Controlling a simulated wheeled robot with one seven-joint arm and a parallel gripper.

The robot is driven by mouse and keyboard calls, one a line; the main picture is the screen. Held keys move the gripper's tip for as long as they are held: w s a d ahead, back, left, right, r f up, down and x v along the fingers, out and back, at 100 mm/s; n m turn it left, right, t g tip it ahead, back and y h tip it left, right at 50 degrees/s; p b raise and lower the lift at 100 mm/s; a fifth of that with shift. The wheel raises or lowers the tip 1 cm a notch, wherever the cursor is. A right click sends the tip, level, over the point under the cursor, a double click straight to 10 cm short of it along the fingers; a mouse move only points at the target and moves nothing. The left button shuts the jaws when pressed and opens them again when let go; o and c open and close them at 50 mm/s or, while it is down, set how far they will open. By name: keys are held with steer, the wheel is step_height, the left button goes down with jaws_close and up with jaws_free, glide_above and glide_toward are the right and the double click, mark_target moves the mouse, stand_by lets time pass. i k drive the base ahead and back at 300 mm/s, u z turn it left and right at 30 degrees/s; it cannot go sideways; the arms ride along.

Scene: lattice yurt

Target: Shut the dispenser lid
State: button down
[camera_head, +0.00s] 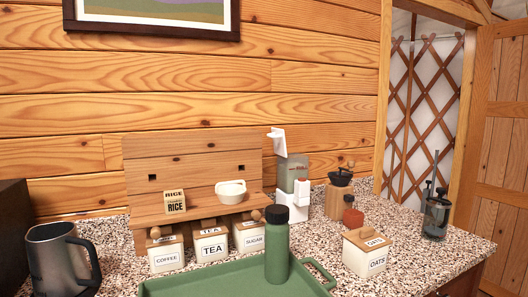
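The dispenser (311,206) stands upright on the speckled counter, against the wooden wall right of the small wooden shelf. It has a white body and a grey-green panel with small red marks. A white lid (278,142) stands raised at its top left, so the dispenser looks open. The lower left of the dispenser is partly hidden behind the green bottle. My gripper is not in view.
A green tray (215,284) with a green bottle (277,247) fills the front. Coffee, tea and sugar jars (211,246) stand behind it. An oats jar (365,254), red jar (353,215) and grinder (339,194) are right of the dispenser. A French press (436,214) stands far right.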

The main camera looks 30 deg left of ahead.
mark_target(278, 134)
steer(key=k, duration=0.45)
steer(key=z, duration=0.5)
steer(key=i, duration=1.3)
steer(key=u, duration=1.85)
steer(key=i, duration=0.5)
steer(key=u, duration=0.05)
steer(key=k, duration=0.3)
steer(key=z, duration=0.05)
